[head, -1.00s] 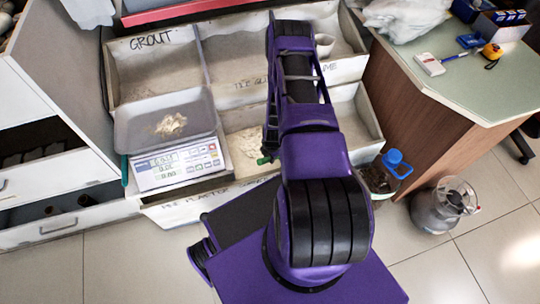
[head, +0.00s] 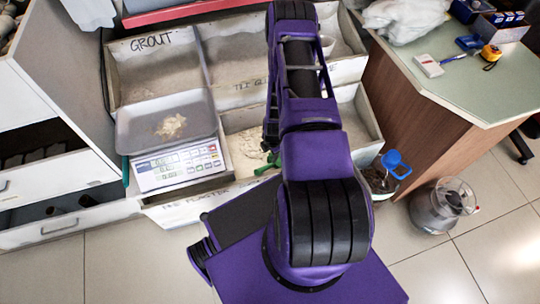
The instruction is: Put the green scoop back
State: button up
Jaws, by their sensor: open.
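The green scoop (head: 267,166) shows only in part in the head view, at the front middle bin (head: 243,118) of pale powder. My purple arm covers the rest of it, so I cannot tell whether it rests in the powder.
A scale (head: 180,168) with a tray of powder stands at the left. The bin marked GROUT (head: 155,42) is behind it. A bucket with a blue scoop (head: 396,164) and a clear-topped container (head: 443,207) stand right. A counter (head: 470,75) bounds the right.

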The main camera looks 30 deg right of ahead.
notch_tip(320, 180, up, 8)
jog(key=s+p, duration=0.1)
jog(key=shift+s+a, duration=0.15)
jog(key=shift+s, duration=0.05)
jog(key=shift+w, duration=0.1)
dwell(0.3)
